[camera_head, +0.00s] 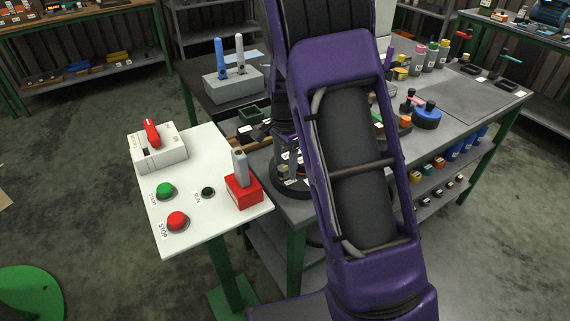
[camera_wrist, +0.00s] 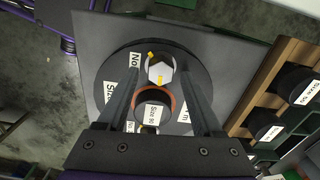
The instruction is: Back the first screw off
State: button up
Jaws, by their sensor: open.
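In the wrist view a pale hexagonal screw head (camera_wrist: 160,69) with yellow marks stands on a round dark disk (camera_wrist: 108,70) with white labels. A dark cylinder with a copper-coloured rim (camera_wrist: 155,103) and a "Size" label is just nearer the wrist. My gripper (camera_wrist: 163,68) is open, with one finger on each side of the hexagonal head; I cannot tell if they touch it. In the head view my gripper (camera_head: 287,155) points down over the disk (camera_head: 290,189). My arm hides much of that area, and the screw cannot be made out there.
A wooden rack (camera_wrist: 262,92) with labelled dark parts is right of the disk in the wrist view. In the head view a white control table (camera_head: 205,205) with a green button (camera_head: 165,191), a red button (camera_head: 177,221) and a red block (camera_head: 243,190) stands left of the disk.

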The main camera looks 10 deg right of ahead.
jog(key=shift+c, duration=0.3)
grip_shut()
jog(key=shift+n, duration=0.3)
jog(key=n, duration=0.3)
jog(key=shift+w, duration=0.1)
jog(key=n, duration=0.3)
jog(key=shift+w+a+n, duration=0.1)
jog(key=shift+a+n, duration=0.05)
jog(key=shift+n, duration=0.15)
jog(key=n, duration=0.3)
jog(key=shift+a+n, duration=0.1)
jog(key=shift+n, duration=0.2)
jog(key=shift+a+n, duration=0.15)
jog(key=shift+n, duration=1.75)
